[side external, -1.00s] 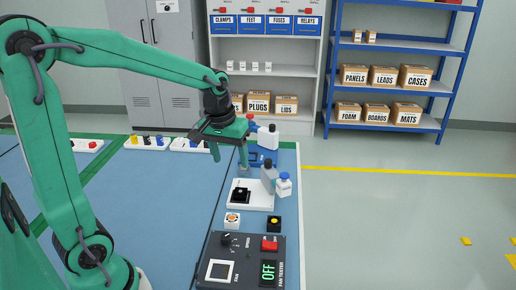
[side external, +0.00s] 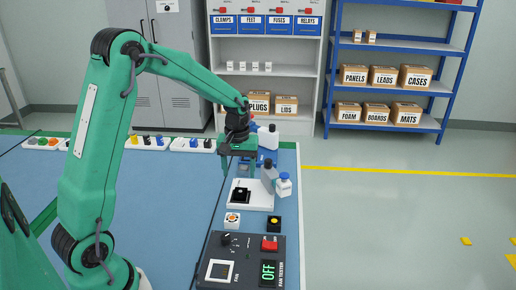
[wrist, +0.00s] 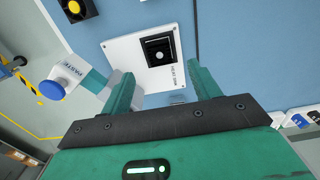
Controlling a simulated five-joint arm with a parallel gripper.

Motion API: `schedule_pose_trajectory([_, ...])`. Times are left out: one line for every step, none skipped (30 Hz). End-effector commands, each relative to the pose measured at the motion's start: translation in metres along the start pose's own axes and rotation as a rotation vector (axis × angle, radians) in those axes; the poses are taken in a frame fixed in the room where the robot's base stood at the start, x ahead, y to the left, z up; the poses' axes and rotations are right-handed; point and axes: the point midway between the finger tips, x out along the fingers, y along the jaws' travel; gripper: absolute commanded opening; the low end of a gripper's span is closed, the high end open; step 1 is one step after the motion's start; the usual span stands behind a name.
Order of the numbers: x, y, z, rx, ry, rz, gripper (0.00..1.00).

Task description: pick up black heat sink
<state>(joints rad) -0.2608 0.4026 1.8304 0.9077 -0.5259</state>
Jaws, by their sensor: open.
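The black heat sink (side external: 239,194) is a small square block on a white plate (side external: 262,199) at the right part of the blue table. In the wrist view the heat sink (wrist: 160,50) sits on the labelled white plate (wrist: 125,50), beyond my fingertips. My gripper (side external: 238,172) points down just above the far part of the plate. Its green fingers (wrist: 129,93) are apart, with nothing between them. The gripper is not touching the heat sink.
A fan tester panel (side external: 240,260), reading OFF, lies nearer the camera. Small parts trays (side external: 147,143) line the far table edge.

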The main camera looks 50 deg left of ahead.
Motion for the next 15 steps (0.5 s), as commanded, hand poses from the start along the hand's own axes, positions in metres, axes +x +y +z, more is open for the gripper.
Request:
schedule_pose_trajectory([0.004,0.000,0.001,0.001,-0.003,-0.002,0.62])
schedule_pose_trajectory([0.007,0.000,0.001,0.001,-0.003,-0.002,0.62])
schedule_pose_trajectory([0.010,0.000,0.001,0.001,-0.004,-0.002,0.62])
schedule_pose_trajectory([0.013,0.000,0.001,0.001,-0.003,-0.002,0.62])
schedule_pose_trajectory([0.015,0.000,0.001,0.001,-0.003,-0.002,0.62])
schedule_pose_trajectory([0.018,0.000,0.001,0.001,-0.003,-0.002,0.62])
schedule_pose_trajectory([0.020,0.000,0.001,0.001,-0.003,-0.002,0.62])
schedule_pose_trajectory([0.021,0.000,0.001,0.001,-0.003,-0.002,0.62])
schedule_pose_trajectory([0.022,0.000,0.001,0.001,-0.002,-0.001,0.62])
schedule_pose_trajectory([0.023,0.000,0.001,0.001,-0.002,-0.001,0.62])
schedule_pose_trajectory([0.023,0.000,0.001,0.001,-0.001,-0.001,0.62])
schedule_pose_trajectory([0.023,0.000,0.001,0.001,-0.001,0.000,0.62])
schedule_pose_trajectory([0.023,0.000,0.001,0.001,-0.001,-0.001,0.62])
schedule_pose_trajectory([0.023,0.000,0.001,0.001,-0.001,-0.001,0.62])
schedule_pose_trajectory([0.024,0.000,0.001,0.001,-0.001,-0.001,0.62])
